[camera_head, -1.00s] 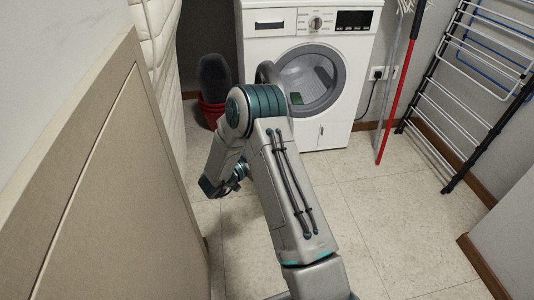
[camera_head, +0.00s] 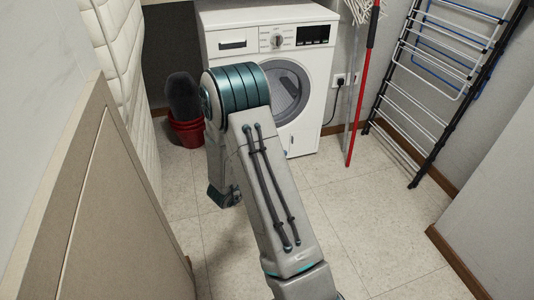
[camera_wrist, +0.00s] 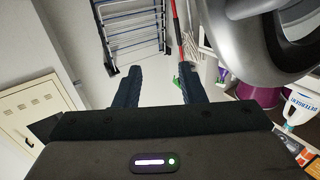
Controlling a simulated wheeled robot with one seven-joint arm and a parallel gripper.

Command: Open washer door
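The white washer (camera_head: 316,112) stands against the back wall. Its round grey front (camera_head: 303,84) is partly hidden by my arm in the head view, so how far the door stands open cannot be read there. In the wrist view a large, curved grey rim (camera_wrist: 222,50), apparently the washer door, fills the upper right close to the camera. My gripper (camera_wrist: 160,88) is open, with its two dark fingers apart and nothing between them. The rim is to the right of the right finger; contact is not visible. The gripper is hidden in the head view.
A red bucket (camera_head: 187,130) stands left of the washer. A red-handled mop (camera_head: 360,90) and drying rack (camera_head: 440,70) stand right. A beige panel (camera_head: 120,230) borders the left. Floor is clear at centre right. A detergent bottle (camera_wrist: 303,104) shows in the wrist view.

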